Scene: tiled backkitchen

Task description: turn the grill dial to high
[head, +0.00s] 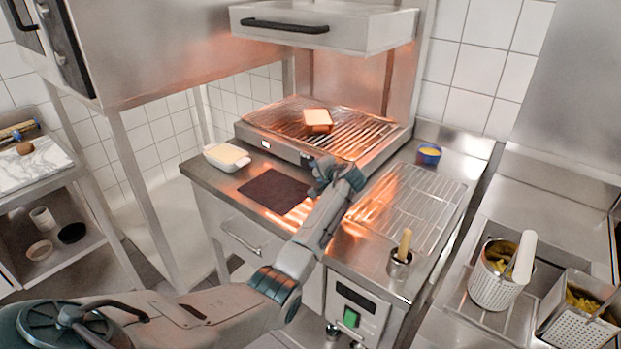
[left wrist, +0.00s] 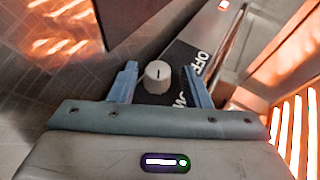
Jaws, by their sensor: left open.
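The grill (head: 285,148) stands on the steel counter with a glowing wire grate. Its front panel faces my left arm. The dial (left wrist: 157,82) is a small pale round knob with a short dark mark, on a dark panel in the left wrist view. The label OFF (left wrist: 202,63) is to its right, with another partly hidden label below. My left gripper (head: 322,172) is at the grill's front and hides the dial in the head view. In the left wrist view its blue fingers (left wrist: 160,72) are open, one on each side of the dial; contact cannot be told.
A white dish (head: 227,157), a dark mat (head: 272,191), a wire rack (head: 420,205) and a steel cup with a brush (head: 399,264) are on the counter. Fryer baskets (head: 497,287) stand at right.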

